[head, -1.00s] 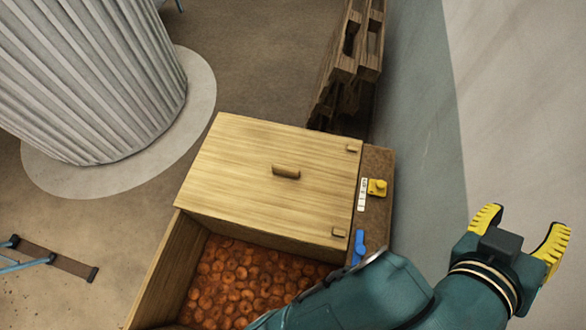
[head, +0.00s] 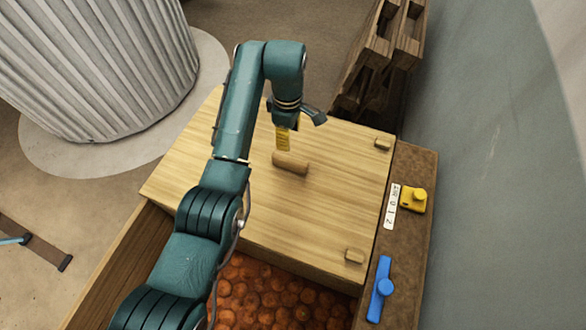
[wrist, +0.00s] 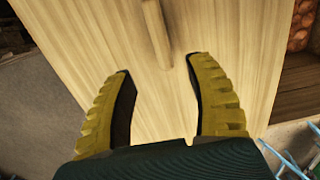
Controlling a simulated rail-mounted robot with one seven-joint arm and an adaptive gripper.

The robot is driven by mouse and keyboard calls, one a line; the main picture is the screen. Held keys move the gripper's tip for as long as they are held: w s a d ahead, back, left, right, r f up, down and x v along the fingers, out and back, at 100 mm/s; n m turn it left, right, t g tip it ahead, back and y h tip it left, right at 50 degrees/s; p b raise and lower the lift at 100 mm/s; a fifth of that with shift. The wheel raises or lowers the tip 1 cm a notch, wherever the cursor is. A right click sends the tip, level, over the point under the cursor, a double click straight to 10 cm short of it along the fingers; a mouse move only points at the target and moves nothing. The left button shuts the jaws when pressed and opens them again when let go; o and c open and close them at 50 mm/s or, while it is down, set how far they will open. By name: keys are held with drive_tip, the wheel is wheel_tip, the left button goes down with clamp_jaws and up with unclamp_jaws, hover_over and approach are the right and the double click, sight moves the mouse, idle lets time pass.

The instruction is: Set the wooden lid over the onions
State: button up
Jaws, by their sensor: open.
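The wooden lid (head: 330,215) is a pale board covering the far part of a wooden bin, with a wooden handle (head: 290,163) in its middle. The onions (head: 262,296) show in the uncovered near part of the bin, partly behind my arm. My gripper (head: 283,150) hangs over the lid, close to the handle. In the wrist view my gripper (wrist: 160,75) is open, its yellow fingers apart and empty. The handle (wrist: 157,30) lies ahead of the fingertips, roughly in line with the gap between them. The lid (wrist: 90,40) fills most of that view.
A brown ledge (head: 408,240) along the bin's right side bears a yellow knob (head: 413,198) and a blue lever (head: 381,289). Pallets (head: 380,60) stand behind by the wall. A ribbed column (head: 90,70) stands at the left.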

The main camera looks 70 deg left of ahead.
sight(290, 165)
wheel_tip(290, 165, down, 16)
drive_tip(key=b, duration=0.2)
drive_tip(key=shift+r+b, duration=0.25)
drive_tip(key=shift+b, duration=0.05)
drive_tip(key=shift+c, duration=0.4)
drive_tip(key=shift+d, duration=0.1)
clamp_jaws()
